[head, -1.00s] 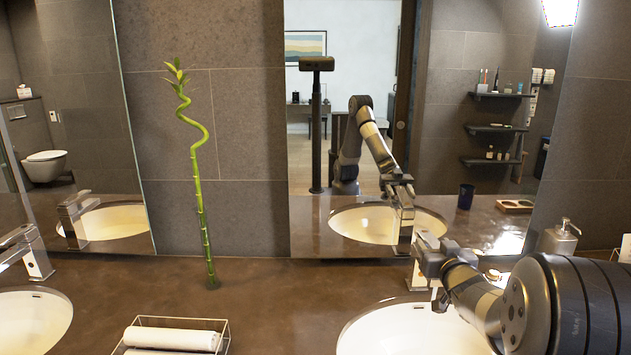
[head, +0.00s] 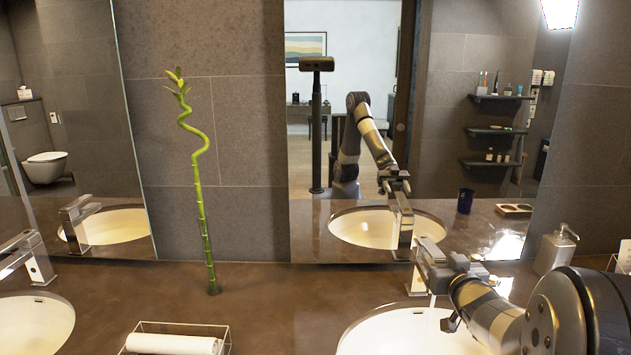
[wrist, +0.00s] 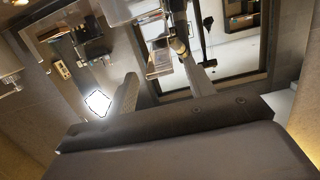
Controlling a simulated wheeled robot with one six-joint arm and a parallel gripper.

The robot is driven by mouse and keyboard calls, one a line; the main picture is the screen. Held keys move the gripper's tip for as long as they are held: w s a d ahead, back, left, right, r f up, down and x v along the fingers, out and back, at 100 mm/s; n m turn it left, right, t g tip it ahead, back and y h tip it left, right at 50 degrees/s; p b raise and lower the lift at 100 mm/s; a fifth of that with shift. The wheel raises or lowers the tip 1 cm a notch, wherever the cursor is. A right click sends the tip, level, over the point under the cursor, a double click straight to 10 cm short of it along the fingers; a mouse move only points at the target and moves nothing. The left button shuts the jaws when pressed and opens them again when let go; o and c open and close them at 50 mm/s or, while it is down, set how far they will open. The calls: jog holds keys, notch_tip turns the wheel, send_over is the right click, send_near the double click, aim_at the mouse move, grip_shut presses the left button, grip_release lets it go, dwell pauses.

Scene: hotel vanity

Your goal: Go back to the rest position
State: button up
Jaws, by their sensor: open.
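My gripper (head: 432,262) is at the right of the head view, above the right basin (head: 385,338) and close to the tap (head: 417,280), which it partly hides. Its jaws are open and I see nothing held between them. My arm reaches in from the lower right. The large mirror (head: 345,225) shows a reflection of my arm and gripper. In the wrist view, the grey gripper body fills the lower part, with the mirror and reflected shelves beyond it.
A soap dispenser (head: 556,250) stands on the counter close behind my arm. A spiral bamboo stem (head: 207,235) stands at the left. A wire tray (head: 226,338) with a rolled white towel (head: 172,344) is at the front. The counter between bamboo and right basin (head: 300,300) is clear.

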aim_at(434, 250)
jog(key=s, duration=0.6)
jog(key=w, duration=1.1)
jog(key=shift+f, duration=0.4)
jog(key=shift+f+b, duration=0.4)
jog(key=shift+b, duration=0.15)
jog(key=b, duration=0.2)
jog(key=shift+f+t+b, duration=0.2)
jog(key=shift+t+b, duration=0.1)
jog(key=shift+t, duration=0.1)
jog(key=shift+s+f+b, duration=0.1)
jog(key=shift+b, duration=0.3)
